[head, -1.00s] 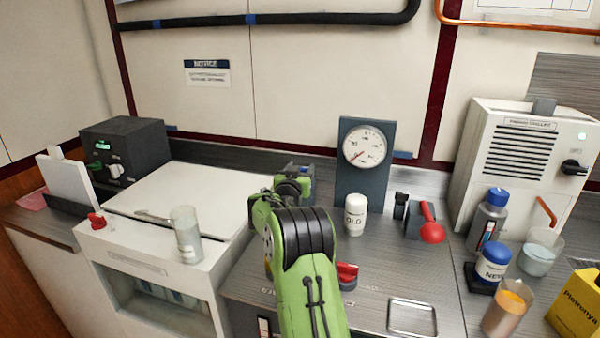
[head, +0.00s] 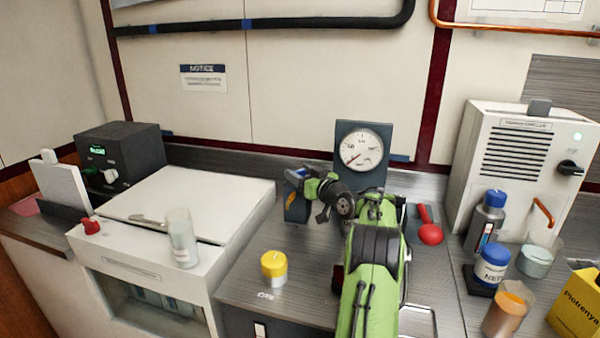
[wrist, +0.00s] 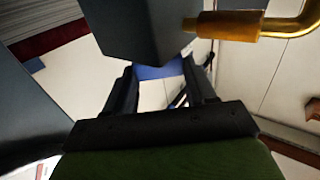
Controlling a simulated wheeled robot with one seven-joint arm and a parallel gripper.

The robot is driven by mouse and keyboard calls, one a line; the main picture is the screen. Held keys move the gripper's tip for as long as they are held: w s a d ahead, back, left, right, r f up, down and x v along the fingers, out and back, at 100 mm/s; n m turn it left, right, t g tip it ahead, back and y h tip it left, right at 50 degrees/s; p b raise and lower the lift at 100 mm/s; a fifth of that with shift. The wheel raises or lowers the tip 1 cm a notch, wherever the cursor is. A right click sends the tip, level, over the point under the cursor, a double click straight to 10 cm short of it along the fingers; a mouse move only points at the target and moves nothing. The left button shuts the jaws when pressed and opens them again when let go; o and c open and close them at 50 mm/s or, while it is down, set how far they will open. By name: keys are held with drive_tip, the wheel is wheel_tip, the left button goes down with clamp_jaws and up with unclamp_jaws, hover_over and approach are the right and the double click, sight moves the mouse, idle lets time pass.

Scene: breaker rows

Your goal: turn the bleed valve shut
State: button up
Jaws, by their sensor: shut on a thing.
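A dark block (head: 297,208) stands left of the pressure gauge (head: 361,148), with a small blue part (head: 296,173) at its top. I take this to be the bleed valve, though no label is readable. In the wrist view the blue part (wrist: 160,71) sits between the fingertips of my gripper (wrist: 160,77), beside a dark block (wrist: 147,30) with a brass pipe (wrist: 232,25). My gripper (head: 300,178) is shut on the blue part. My arm and wrist hide part of the block in the head view.
A yellow-topped jar (head: 273,267) stands in front of the block. A glass cylinder (head: 182,239) stands on the white cabinet at left. Bottles and beakers crowd the right. My forearm covers the middle right of the counter.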

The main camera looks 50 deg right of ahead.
drive_tip(key=shift+d+r+n+y+p, duration=0.15)
drive_tip(key=shift+r+n+y+p, duration=0.15)
drive_tip(key=shift+n+y+p, duration=0.55)
drive_tip(key=y+p, duration=0.1)
drive_tip(key=p, duration=0.1)
drive_tip(key=n+y+p, duration=0.1)
drive_tip(key=p, duration=0.1)
drive_tip(key=shift+w+a+f+y, duration=0.1)
drive_tip(key=shift+w+a+y, duration=0.25)
drive_tip(key=shift+d+y+p, duration=0.1)
drive_tip(key=shift+y+p, duration=0.2)
drive_tip(key=shift+p, duration=0.7)
drive_tip(key=shift+s+d+f+n+p, duration=0.15)
drive_tip(key=shift+f+n+p, duration=0.1)
drive_tip(key=shift+p, duration=0.15)
drive_tip(key=shift+f, duration=0.1)
drive_tip(key=o, duration=1)
drive_tip(key=shift+s, duration=0.15)
drive_tip(key=shift+o, duration=0.2)
drive_tip(key=shift+d, duration=0.1)
